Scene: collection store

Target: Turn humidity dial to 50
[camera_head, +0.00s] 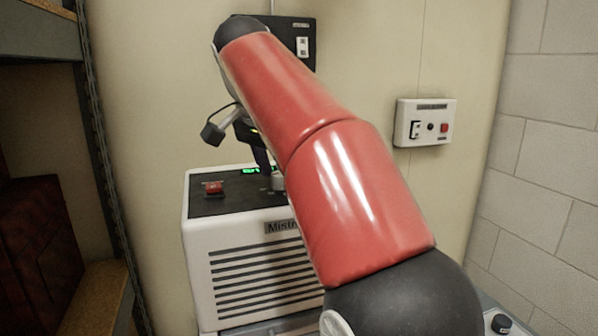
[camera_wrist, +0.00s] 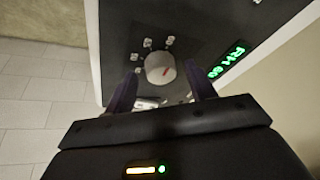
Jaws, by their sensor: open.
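In the head view the dial (camera_head: 278,183) is partly hidden by my red arm. A green display (camera_wrist: 228,60) beside it seems to read RH 60. My gripper (camera_wrist: 161,75) is open, its two fingers on either side of the dial in the picture. I cannot tell whether they touch it. In the head view my gripper (camera_head: 262,160) points down at the panel.
A white control box (camera_head: 425,122) and a black wall panel (camera_head: 303,43) are on the wall behind. Metal shelving (camera_head: 98,150) stands close on the left.

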